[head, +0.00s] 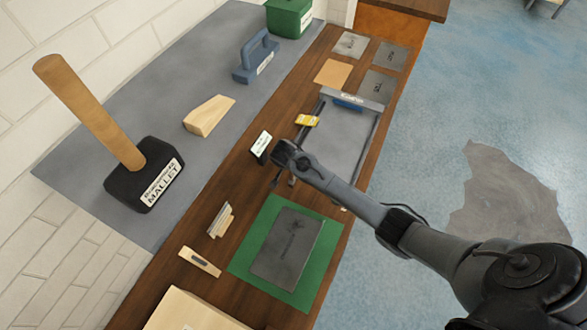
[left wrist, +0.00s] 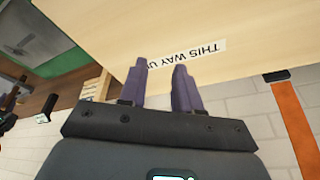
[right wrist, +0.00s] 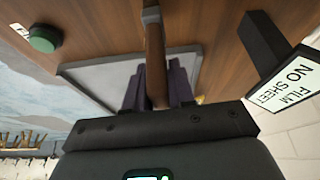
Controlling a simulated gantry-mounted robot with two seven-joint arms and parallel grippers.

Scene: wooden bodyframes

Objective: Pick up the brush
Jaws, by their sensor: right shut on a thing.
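In the right wrist view a brown handle (right wrist: 155,55), which looks like the brush's, stands between the purple fingers of my right gripper (right wrist: 154,88). The gripper is shut on it. The handle runs away from the gripper to a pale and dark band at the top edge; the bristles cannot be made out. In the head view my right gripper (head: 282,172) is over the wooden bench beside the framed grey tray, and the brush is largely hidden there. My left gripper (left wrist: 162,82) is open and empty beside a pale wooden box marked THIS WAY UP (left wrist: 230,25).
A dark block with a NO FILM SHEET label (right wrist: 288,80) stands close by my right gripper. The grey tray (head: 340,135), a yellow-labelled item (head: 307,120), a green mat (head: 245,262) and a mallet (head: 145,175) lie around. Bare bench shows between tray and mat.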

